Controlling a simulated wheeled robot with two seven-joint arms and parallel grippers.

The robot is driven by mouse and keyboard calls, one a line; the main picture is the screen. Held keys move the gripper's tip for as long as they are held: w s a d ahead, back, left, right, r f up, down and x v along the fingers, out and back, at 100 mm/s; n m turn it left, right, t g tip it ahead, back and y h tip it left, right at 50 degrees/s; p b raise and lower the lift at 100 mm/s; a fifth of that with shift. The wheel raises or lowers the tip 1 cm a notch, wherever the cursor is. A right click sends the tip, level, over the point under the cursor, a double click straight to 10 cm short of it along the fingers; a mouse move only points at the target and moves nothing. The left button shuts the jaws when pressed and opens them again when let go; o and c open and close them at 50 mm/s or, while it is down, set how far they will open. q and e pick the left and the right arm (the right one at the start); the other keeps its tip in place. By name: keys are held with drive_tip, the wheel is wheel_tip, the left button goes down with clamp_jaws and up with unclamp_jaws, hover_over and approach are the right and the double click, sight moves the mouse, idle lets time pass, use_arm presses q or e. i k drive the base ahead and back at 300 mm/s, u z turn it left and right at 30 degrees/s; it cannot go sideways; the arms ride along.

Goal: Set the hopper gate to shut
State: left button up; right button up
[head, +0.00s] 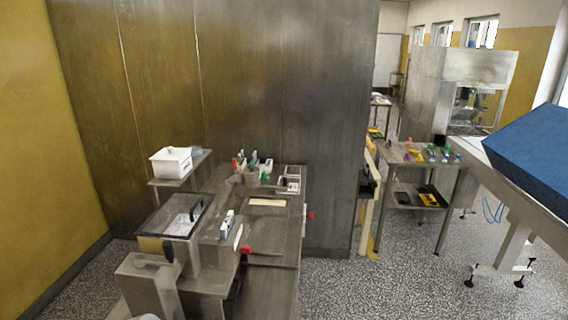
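I cannot single out the hopper gate with certainty. A grey metal bin (151,284) with a handle-like bar on top stands at the lower left, in front of a dark-framed, glass-topped box (185,216). A red handle (246,249) with a thin dark rod lies at the front of the steel bench, to the right of the box. A second small red piece (310,215) sticks out at the bench's right side. Whether any of these belongs to the gate, or how the gate is set, I cannot tell. Neither of my grippers is in view.
The steel bench (263,222) carries bottles, a cup and a pale strip. A white tub (171,162) sits on a small stand behind. A side table (421,166) with colourful items and a blue-topped conveyor (532,153) are at the right. Speckled floor (375,290) lies clear between.

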sight(246, 250)
drive_tip(key=u, duration=3)
drive_tip(key=k, duration=1.1)
drive_tip(key=z, duration=1.6)
